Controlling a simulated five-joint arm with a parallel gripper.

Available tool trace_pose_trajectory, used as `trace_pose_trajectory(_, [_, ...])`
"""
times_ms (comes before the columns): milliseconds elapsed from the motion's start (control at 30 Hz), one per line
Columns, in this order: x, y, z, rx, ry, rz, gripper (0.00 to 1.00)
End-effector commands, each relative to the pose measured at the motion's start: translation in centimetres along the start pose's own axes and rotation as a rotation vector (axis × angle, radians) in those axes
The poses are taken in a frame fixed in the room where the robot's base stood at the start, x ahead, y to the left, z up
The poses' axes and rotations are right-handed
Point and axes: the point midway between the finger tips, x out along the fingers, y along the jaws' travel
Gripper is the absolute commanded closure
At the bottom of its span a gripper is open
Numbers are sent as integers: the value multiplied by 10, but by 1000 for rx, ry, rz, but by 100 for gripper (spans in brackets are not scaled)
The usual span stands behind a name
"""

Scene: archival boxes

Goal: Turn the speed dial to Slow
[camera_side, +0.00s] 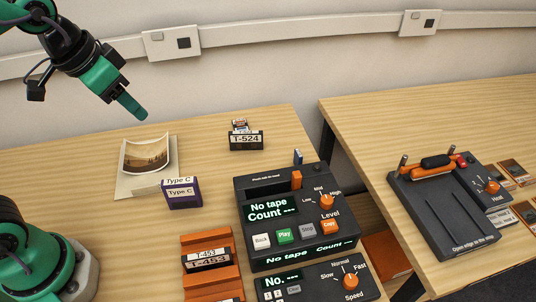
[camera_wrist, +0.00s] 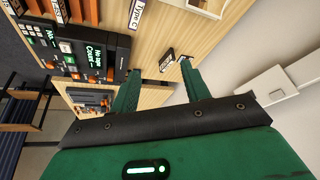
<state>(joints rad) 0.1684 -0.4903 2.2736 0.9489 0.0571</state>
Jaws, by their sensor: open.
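The orange speed dial (camera_side: 350,281) is on the dark front console (camera_side: 300,287) at the bottom of the side view. Slow is printed at its left, Normal above and Fast at its right. Its pointer seems to lean up and left, but the exact mark is hard to tell. My gripper (camera_side: 135,108) is high at the upper left, far from the dial and above the table's back area. In the wrist view my gripper (camera_wrist: 160,83) has its two fingers apart with nothing between them. That console (camera_wrist: 45,40) shows at the upper left there; its dial is too small to make out.
A taller console (camera_side: 258,187) with an orange Level dial (camera_side: 327,202) stands just behind the front console. An orange T-453 holder (camera_side: 211,280) is to its left. A purple Type C box (camera_side: 183,193), a photo (camera_side: 146,155) and a T-524 box (camera_side: 245,141) stand farther back.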

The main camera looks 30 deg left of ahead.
Motion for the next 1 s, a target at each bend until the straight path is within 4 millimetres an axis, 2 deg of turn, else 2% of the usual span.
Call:
trace_pose_trajectory(200, [11, 34, -42, 139, -52, 45, 53])
trace_pose_trajectory(500, [35, 92, -89, 324, -116, 99, 53])
trace_pose_trajectory(800, [68, 166, -120, 513, -176, 146, 53])
trace_pose_trajectory(1000, [94, 222, -128, 640, -216, 174, 53])
